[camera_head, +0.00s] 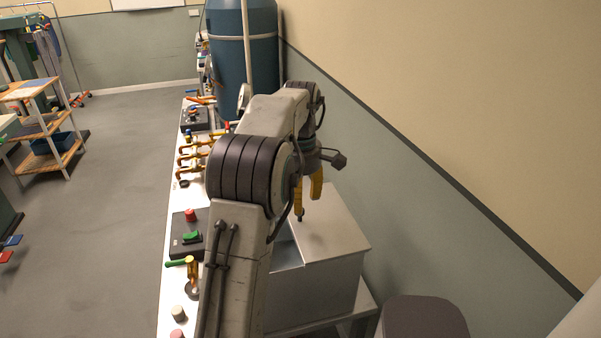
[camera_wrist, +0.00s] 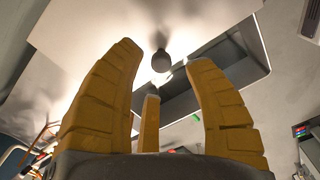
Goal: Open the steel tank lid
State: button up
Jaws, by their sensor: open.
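The steel tank (camera_head: 318,304) is a grey metal box at the lower middle of the head view. Its flat pale lid (camera_head: 333,238) covers the right part of the top; a bluish opening shows at the left, partly behind my arm. In the wrist view the lid (camera_wrist: 95,35) is a bright plate beside a dark gap. A dark round knob (camera_wrist: 161,61) stands on the lid, ahead of and between my fingertips. My gripper (camera_head: 308,190) is above the lid, pointing down. In the wrist view its yellow fingers (camera_wrist: 166,70) are apart, with nothing between them.
A long white bench with orange valves (camera_head: 192,155) and a switch box (camera_head: 187,232) runs left of the tank. A blue cylinder (camera_head: 243,55) stands behind. The wall is close on the right, and a dark rounded object (camera_head: 425,318) is at front right. The floor left is open.

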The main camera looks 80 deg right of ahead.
notch_tip(320, 180, up, 8)
dwell(0.5)
jog(key=shift+r, duration=0.15)
dwell(0.7)
